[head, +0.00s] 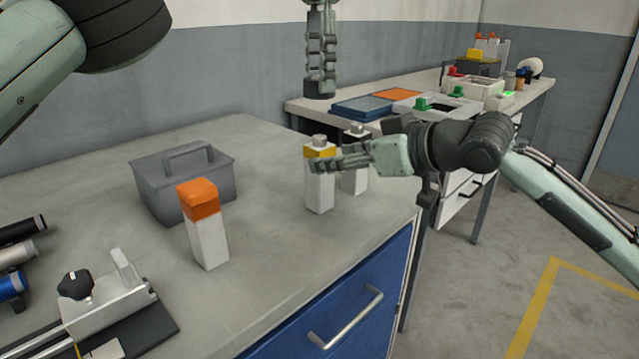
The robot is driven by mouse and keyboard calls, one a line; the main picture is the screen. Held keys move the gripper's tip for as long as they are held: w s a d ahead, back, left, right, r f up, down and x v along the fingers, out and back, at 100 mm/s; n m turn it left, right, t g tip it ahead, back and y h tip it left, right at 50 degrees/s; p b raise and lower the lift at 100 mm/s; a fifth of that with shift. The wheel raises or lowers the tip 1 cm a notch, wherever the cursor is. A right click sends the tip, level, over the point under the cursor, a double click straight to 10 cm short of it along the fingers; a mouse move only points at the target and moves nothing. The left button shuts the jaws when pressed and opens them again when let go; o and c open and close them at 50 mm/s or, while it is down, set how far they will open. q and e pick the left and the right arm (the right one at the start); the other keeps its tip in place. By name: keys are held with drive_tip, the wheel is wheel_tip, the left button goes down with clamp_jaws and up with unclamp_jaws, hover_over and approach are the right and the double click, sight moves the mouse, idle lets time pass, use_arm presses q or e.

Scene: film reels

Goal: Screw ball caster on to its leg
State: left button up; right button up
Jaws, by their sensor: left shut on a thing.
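White square legs stand upright on the near bench: one with a yellow band and grey round top (319,190), and a plainer white leg (357,182) with a grey top just behind it. Another white leg (208,242) has an orange cap. My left gripper (320,88) hangs fingers-down from the top edge, above and behind these legs, apart from them. It is shut on a small dark grey piece at its tips; I cannot tell whether this is the ball caster. My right gripper (318,163) lies sideways across the yellow-banded leg; whether it touches the leg or is open is unclear.
A grey lidded box (165,188) with a handle stands behind the orange-capped leg. A metal fixture (105,305) and cylinders (20,255) are at the left. The far bench holds trays (360,108) and bottles. The bench between the legs is clear.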

drive_tip(key=x, duration=0.5)
drive_tip(key=shift+c, duration=0.5)
clamp_jaws()
